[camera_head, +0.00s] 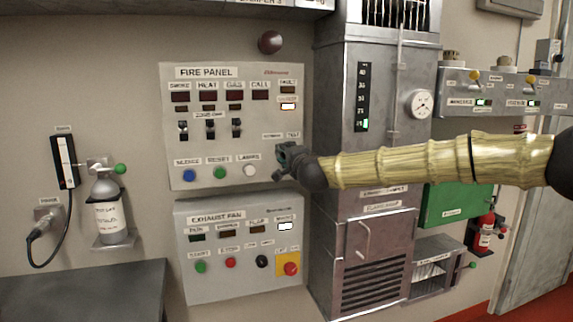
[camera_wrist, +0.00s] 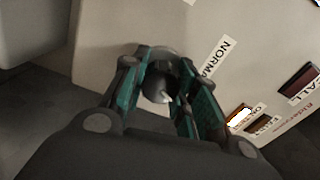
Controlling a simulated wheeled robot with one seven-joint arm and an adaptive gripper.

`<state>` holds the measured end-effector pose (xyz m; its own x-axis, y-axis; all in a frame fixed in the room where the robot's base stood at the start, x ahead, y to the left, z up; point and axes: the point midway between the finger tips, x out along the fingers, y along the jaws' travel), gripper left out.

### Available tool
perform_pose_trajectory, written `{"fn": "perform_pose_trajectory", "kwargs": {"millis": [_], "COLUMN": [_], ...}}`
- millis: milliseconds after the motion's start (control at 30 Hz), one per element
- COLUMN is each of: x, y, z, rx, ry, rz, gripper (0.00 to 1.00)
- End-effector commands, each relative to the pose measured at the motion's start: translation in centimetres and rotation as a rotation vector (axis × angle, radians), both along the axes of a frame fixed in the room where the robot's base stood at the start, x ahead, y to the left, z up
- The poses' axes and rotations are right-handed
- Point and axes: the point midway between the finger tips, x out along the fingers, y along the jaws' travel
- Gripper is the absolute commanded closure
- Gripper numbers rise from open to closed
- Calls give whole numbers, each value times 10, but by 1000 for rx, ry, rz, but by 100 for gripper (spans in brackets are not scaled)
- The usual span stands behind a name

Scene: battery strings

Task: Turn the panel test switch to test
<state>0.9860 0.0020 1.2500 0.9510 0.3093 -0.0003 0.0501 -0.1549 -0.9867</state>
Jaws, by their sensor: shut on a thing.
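The fire panel (camera_head: 215,155) is a pale wall box with labelled lamps, toggles and buttons. My gripper (camera_head: 285,162) is at its right edge, just below the small NORMAL and TEST labels (camera_head: 293,135). In the wrist view my gripper (camera_wrist: 165,75) has its green-sided fingers closed around a dark round knob, the test switch (camera_wrist: 158,88). A small pale mark shows on the knob. The NORMAL label (camera_wrist: 215,60) lies beside the fingers in that view; the TEST label is not seen clearly there. In the head view the fingers hide the switch.
The exhaust fan panel (camera_head: 240,250) hangs just below. A grey metal cabinet (camera_head: 375,80) with a dial gauge stands close to the right, behind my arm. A gas bottle (camera_head: 108,205) is mounted at left, above a dark bench (camera_head: 90,290).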

Motion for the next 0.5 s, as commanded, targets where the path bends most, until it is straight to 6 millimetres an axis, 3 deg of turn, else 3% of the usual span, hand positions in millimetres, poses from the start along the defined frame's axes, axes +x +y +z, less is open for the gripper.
{"fn": "perform_pose_trajectory", "kwargs": {"millis": [500], "x": [1], "y": [-3], "z": [0], "rx": [308], "ry": [96], "rz": [-5], "gripper": [95]}}
